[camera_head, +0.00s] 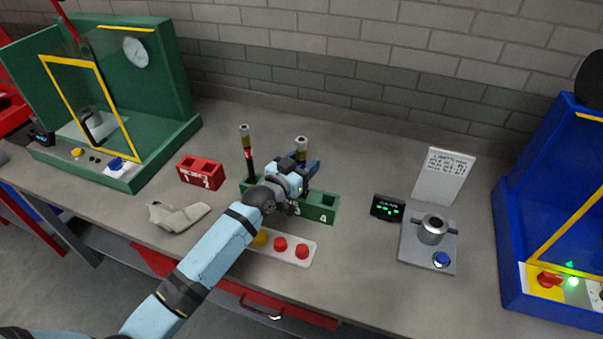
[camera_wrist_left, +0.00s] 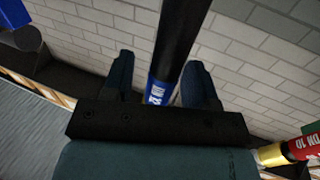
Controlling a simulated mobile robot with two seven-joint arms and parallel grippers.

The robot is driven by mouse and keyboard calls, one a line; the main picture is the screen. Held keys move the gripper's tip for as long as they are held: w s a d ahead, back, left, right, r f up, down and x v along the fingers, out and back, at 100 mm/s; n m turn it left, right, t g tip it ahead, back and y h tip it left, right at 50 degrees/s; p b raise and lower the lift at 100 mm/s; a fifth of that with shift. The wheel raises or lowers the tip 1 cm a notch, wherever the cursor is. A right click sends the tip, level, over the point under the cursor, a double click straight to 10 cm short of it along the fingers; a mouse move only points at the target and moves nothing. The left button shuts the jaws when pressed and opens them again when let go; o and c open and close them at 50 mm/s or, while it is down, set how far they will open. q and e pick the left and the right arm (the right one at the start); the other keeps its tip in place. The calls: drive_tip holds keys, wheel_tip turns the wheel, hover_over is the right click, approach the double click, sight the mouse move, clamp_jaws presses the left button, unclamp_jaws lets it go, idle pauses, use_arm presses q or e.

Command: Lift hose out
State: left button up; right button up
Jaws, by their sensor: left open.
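A green rack with numbered slots (camera_head: 321,208) stands on the bench. A hose with a red band (camera_head: 249,153) stands upright at its left end. A second hose with a brass end (camera_head: 301,145) rises at the rack behind my left gripper (camera_head: 303,172), which hides its lower part. In the left wrist view, a black hose with a blue DN 12 label (camera_wrist_left: 163,88) runs between the open fingers of my left gripper (camera_wrist_left: 162,85). The red-banded hose, marked DN 10 (camera_wrist_left: 303,149), shows at the lower right there. My right gripper is not in view.
A red numbered block (camera_head: 201,172) and a grey-beige part (camera_head: 178,216) lie left of the rack. A button panel (camera_head: 290,250) lies in front, partly behind my arm. A black display (camera_head: 387,208), a grey fixture (camera_head: 432,233) and green and blue cabinets (camera_head: 160,75) (camera_head: 540,200) flank the rack.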

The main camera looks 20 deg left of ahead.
use_arm(q)
drive_tip(key=shift+w+d, duration=0.15)
drive_tip(key=shift+w, duration=0.3)
clamp_jaws()
drive_tip(key=shift+r, duration=0.15)
